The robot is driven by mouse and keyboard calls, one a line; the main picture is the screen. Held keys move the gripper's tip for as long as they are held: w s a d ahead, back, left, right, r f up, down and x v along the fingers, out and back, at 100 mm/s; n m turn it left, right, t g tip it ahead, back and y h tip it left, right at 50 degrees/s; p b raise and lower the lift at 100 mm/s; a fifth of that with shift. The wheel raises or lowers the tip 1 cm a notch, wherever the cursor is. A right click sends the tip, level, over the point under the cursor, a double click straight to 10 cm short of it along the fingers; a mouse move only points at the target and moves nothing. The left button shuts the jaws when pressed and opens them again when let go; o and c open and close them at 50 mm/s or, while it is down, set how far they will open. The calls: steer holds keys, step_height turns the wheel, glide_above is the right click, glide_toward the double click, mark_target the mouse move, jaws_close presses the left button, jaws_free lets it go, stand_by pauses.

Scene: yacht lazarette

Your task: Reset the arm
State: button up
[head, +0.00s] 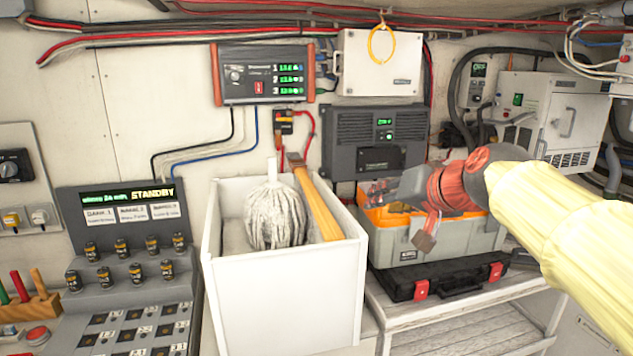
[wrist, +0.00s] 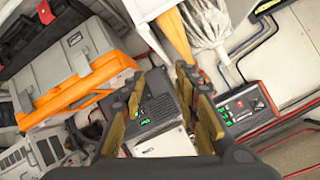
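My gripper (wrist: 160,73) is open in the wrist view, with its two tan-padded fingers apart and nothing between them. Past the fingers are a dark panel unit and a white box on the wall. In the head view my arm, with a pale yellow sleeve (head: 565,225), reaches in from the right. Its red and dark wrist end (head: 455,185) is raised in front of the toolbox and wall. The fingers are not clear there.
A white bin (head: 285,305) holds a mop (head: 273,215) and a wooden-handled item. A grey and orange toolbox (head: 455,245) and a black case (head: 440,283) sit on a bench at right. A console (head: 120,215) with several batteries stands at left. Cables run along the wall.

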steer(key=s+d+f+n+g+h, duration=0.1)
steer(key=s+d+f+g+h, duration=0.1)
steer(key=s+f, duration=1.1)
steer(key=s+d+f+n+g+h, duration=0.1)
steer(key=s+d+f+g+h, duration=0.1)
steer(key=s+f, duration=1.2)
steer(key=s+d+g, duration=0.1)
steer(key=s+g, duration=0.1)
steer(key=s, duration=0.1)
steer(key=shift+d, duration=0.15)
steer(key=shift+c, duration=1.1)
